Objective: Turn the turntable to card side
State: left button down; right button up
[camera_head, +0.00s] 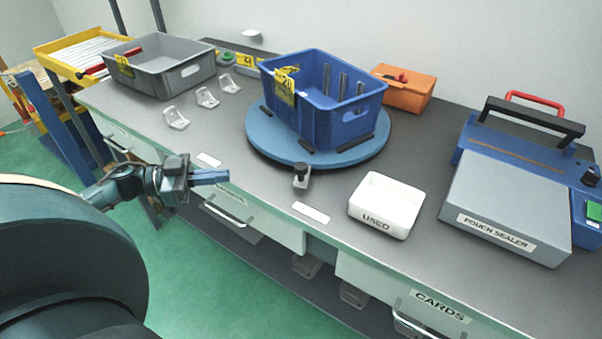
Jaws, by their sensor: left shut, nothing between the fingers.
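The round blue turntable (262,139) lies on the grey bench top. A blue crate (345,118) stands on it with a yellow tag (285,85) on its left end and several grey upright rods inside. Dark blocks sit at the crate's base. A small grey and black piece (301,175) stands at the turntable's front edge. My left gripper (226,177) is shut and empty, in front of the bench's front edge and left of the turntable, apart from it. My right gripper is not in view.
A white bin marked USED (387,205) and a pouch sealer (508,205) stand right of the turntable. Several metal brackets (207,97) and a grey crate (160,68) are to the left. An orange box (403,92) is behind. A drawer below reads CARDS (440,306).

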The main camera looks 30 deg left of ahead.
pick_arm(q)
jog(key=p+x, duration=0.1)
jog(key=x, duration=1.2)
jog(key=shift+d+r, duration=0.1)
jog(key=shift+d, duration=0.25)
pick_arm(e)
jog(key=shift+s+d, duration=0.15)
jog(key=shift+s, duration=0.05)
pick_arm(q)
jog(key=shift+w+d+p, duration=0.1)
jog(key=shift+w+p, duration=0.05)
jog(key=shift+p, duration=0.2)
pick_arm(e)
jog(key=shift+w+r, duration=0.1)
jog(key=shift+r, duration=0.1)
